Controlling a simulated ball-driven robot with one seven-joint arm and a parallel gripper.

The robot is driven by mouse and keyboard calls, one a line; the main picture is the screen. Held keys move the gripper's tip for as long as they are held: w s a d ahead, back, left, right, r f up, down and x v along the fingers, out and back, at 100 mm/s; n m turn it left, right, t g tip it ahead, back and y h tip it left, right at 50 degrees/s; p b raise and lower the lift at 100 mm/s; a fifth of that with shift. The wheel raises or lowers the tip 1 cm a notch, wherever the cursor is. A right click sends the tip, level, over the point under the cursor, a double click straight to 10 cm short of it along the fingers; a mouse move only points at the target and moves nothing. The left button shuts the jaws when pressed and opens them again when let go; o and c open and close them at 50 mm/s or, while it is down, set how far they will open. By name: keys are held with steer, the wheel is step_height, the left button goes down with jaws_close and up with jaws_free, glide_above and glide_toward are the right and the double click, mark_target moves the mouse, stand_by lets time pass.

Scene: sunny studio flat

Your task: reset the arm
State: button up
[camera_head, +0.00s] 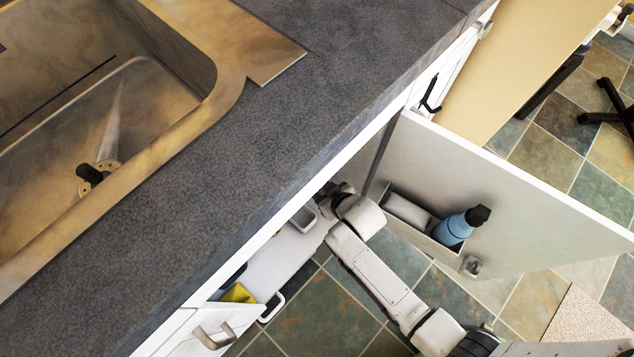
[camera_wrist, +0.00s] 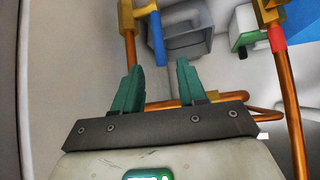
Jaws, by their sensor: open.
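My arm reaches from the lower right of the head view to the opening of the cabinet under the counter, and its wrist end is partly hidden by the counter edge. In the wrist view my gripper (camera_wrist: 161,88) is open, with two green fingers apart and nothing between them. It points into the cabinet, towards copper pipes (camera_wrist: 291,100) and a grey box-like part (camera_wrist: 185,30) at the back. How far the fingers are from the pipes I cannot tell.
The white cabinet door (camera_head: 540,205) stands open beside my arm, with a blue bottle (camera_head: 455,228) in its door bin. A pulled-out white shelf (camera_head: 275,268) with a yellow item (camera_head: 238,294) lies left of my arm. The dark counter (camera_head: 250,150) and sink (camera_head: 100,130) are above.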

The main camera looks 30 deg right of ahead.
steer(key=shift+s+d+r, duration=0.1)
steer(key=shift+s+r, duration=0.35)
steer(key=shift+s, duration=0.05)
steer(key=s+d+r+m+g+h, duration=0.15)
steer(key=s+d+r, duration=0.25)
steer(key=r, duration=0.7)
steer(key=s+d+r+g+y, duration=0.1)
steer(key=s+d+r+g, duration=0.3)
steer(key=r, duration=0.7)
steer(key=s+f+g, duration=0.2)
steer(key=s+f, duration=0.4)
steer(key=s, duration=0.6)
step_height(320, 180, up, 20)
steer(key=p, duration=2)
steer(key=shift+d+r+h, duration=0.15)
steer(key=shift+d+h, duration=0.15)
steer(key=shift+h, duration=0.05)
steer(key=shift+s+g, duration=0.15)
steer(key=shift+g, duration=0.1)
